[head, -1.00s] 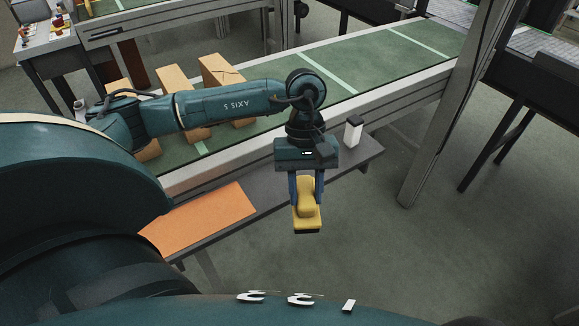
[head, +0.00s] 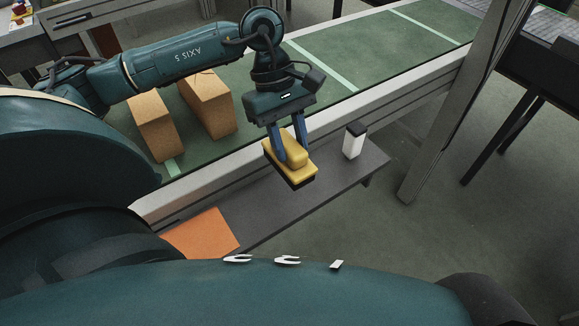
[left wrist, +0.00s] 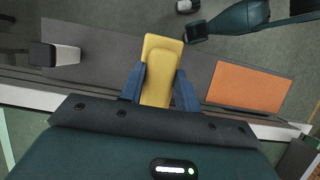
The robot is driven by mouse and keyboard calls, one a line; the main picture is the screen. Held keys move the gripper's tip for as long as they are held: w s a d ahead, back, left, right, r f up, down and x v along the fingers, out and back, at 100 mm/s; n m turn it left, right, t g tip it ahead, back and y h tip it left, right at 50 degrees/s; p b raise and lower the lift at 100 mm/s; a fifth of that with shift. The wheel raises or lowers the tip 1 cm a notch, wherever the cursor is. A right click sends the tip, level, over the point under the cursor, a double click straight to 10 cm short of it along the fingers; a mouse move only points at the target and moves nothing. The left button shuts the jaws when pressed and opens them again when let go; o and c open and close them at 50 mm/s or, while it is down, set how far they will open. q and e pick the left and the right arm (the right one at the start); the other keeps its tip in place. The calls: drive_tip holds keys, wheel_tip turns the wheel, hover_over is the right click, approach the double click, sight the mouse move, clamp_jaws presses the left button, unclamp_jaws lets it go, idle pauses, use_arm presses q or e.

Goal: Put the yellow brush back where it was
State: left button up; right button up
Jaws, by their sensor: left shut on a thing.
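The yellow brush (head: 297,152) has a yellow body with a dark underside. My left gripper (head: 291,148) is shut on it and holds it over the grey side shelf (head: 325,182), between the orange mat and the white bottle. In the left wrist view the brush (left wrist: 162,58) sits between the two blue fingers (left wrist: 158,88). Whether its underside touches the shelf I cannot tell. My right gripper is not in view.
An orange mat (head: 203,234) lies on the shelf to the left. A white bottle with a black cap (head: 353,142) stands to the right. Bare shelf lies between mat and bottle.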

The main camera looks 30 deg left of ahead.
use_arm(q)
wheel_tip(320, 180, down, 4)
drive_tip(key=shift+s, duration=0.1)
wheel_tip(320, 180, down, 4)
drive_tip(key=shift+r, duration=0.15)
drive_tip(key=shift+f, duration=0.25)
drive_tip(key=o, duration=1.1)
drive_tip(key=shift+r, duration=0.2)
drive_tip(key=v, duration=1.1)
drive_tip(key=shift+b, duration=0.35)
drive_tip(key=shift+a+r, duration=0.15)
drive_tip(key=shift+r, duration=0.3)
